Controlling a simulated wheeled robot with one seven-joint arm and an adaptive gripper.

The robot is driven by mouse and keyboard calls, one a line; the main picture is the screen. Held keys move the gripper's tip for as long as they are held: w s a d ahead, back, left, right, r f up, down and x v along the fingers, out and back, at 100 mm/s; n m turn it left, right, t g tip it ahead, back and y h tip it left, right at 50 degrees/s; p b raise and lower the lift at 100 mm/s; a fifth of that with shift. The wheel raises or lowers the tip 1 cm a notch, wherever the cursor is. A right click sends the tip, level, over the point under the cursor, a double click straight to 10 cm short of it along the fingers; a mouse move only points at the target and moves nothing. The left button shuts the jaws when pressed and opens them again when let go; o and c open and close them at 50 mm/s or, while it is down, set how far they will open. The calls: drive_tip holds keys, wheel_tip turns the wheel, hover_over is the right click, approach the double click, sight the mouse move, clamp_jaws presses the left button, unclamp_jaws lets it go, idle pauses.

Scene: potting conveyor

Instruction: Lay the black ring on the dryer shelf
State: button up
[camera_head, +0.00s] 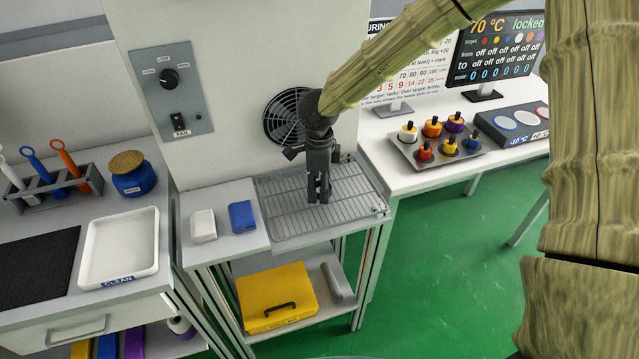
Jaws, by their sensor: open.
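The dryer shelf (285,225) is a grey wire rack set in front of a black round fan (276,125). My gripper (319,199) points down over the middle of the rack, with its fingertips at or just above the bars. It is open. I cannot make out the black ring on the rack or elsewhere; any small dark thing by the fingers is hidden or too small to tell.
Left of the rack lie a white block (203,226) and a blue block (242,216). A white tray (119,248) labelled CLEAN sits farther left. A rack of small coloured bottles (408,155) stands on the right table. Below is a yellow case (272,292).

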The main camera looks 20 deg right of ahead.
wheel_tip(320, 180, up, 12)
drive_tip(key=shift+r+b, duration=0.15)
drive_tip(key=shift+b, duration=0.25)
idle(2.3)
